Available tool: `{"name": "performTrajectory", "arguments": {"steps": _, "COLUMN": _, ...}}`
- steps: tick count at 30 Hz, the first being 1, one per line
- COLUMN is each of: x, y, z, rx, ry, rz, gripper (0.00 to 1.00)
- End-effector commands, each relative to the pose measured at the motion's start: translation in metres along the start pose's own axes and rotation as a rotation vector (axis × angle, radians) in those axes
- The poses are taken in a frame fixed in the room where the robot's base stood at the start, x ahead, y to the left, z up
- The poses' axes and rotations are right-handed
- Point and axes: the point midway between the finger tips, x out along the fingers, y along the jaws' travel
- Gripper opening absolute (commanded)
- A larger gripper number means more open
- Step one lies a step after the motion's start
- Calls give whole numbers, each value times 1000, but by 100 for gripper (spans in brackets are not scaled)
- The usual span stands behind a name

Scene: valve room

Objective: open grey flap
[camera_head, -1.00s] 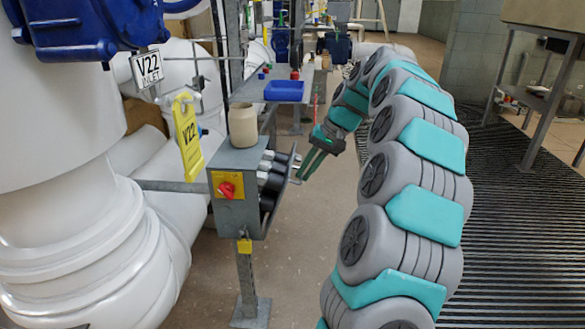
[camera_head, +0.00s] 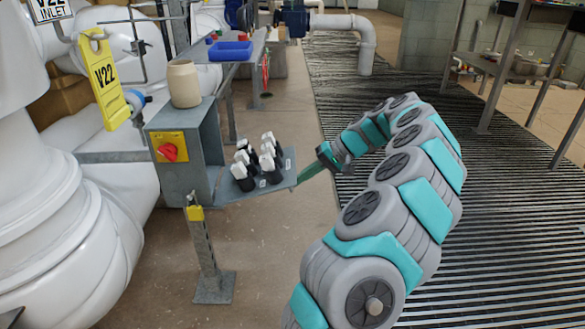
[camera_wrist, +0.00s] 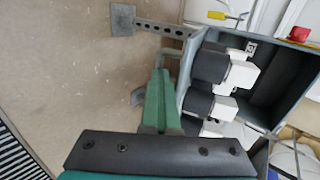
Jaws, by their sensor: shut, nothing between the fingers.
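The grey flap (camera_head: 226,189) hangs folded down and roughly level from the front of the grey box (camera_head: 202,139). Several black-and-white pieces (camera_head: 268,150) stand on it, and the box's front is open. My gripper (camera_head: 301,180) is at the flap's outer edge, with its green fingers shut and empty. In the wrist view my fingers (camera_wrist: 160,75) lie beside the flap's edge (camera_wrist: 187,65), near a small bracket-like handle (camera_wrist: 165,52). Whether they touch it, I cannot tell. The wrist view also shows the box's dark inside (camera_wrist: 270,80).
A beige jar (camera_head: 184,84) stands on top of the box. A red knob (camera_head: 167,152) and yellow padlock (camera_head: 195,213) are on its near side and post. Large white pipes (camera_head: 100,235) fill the left. A bench with a blue tray (camera_head: 231,51) is behind. The floor in front is clear.

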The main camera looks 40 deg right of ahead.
Motion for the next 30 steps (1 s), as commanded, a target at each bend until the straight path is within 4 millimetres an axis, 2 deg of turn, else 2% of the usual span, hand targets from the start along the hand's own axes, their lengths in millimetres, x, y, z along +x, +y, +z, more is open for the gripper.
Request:
{"name": "performTrajectory", "arguments": {"steps": 1, "x": 0, "y": -2, "z": 0, "rx": -1, "ry": 0, "rz": -2, "gripper": 3}}
{"name": "performTrajectory", "arguments": {"steps": 12, "x": 0, "y": -4, "z": 0, "rx": -2, "ry": -2, "rz": -2, "gripper": 42}}
{"name": "performTrajectory", "arguments": {"steps": 21, "x": -2, "y": -3, "z": 0, "rx": -2, "ry": -2, "rz": -2, "gripper": 42}}
{"name": "performTrajectory", "arguments": {"steps": 30, "x": -19, "y": 7, "z": -1, "rx": -2, "ry": 4, "rz": -1, "gripper": 42}}
